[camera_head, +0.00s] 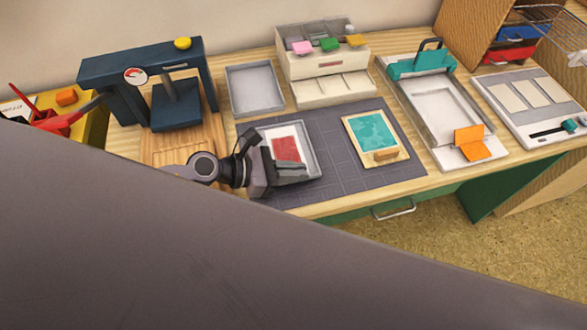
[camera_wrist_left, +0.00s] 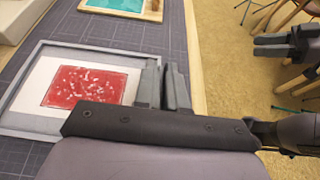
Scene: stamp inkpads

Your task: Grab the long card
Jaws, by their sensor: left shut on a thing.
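A white card with a red print (camera_head: 286,150) lies flat in a shallow grey tray (camera_head: 312,155) on the dark cutting mat. The wrist view shows the card (camera_wrist_left: 82,87) and the tray (camera_wrist_left: 95,46) closer. My left gripper (camera_head: 291,177) is at the tray's near side. In the left wrist view its fingers (camera_wrist_left: 163,84) are close together at the tray's rim, shut on it. Whether they also pinch the card's edge is hidden. My right gripper (camera_wrist_left: 258,46) hangs over the floor, away from the table; its finger gap is unclear.
A teal-printed block (camera_head: 370,130) lies right of the tray. A dark blue press (camera_head: 177,105) stands at left and an empty grey tray (camera_head: 255,88) behind. A teal-ended frame (camera_head: 421,68) with an orange piece (camera_head: 471,142) is at right. The mat (camera_head: 335,190) has free room.

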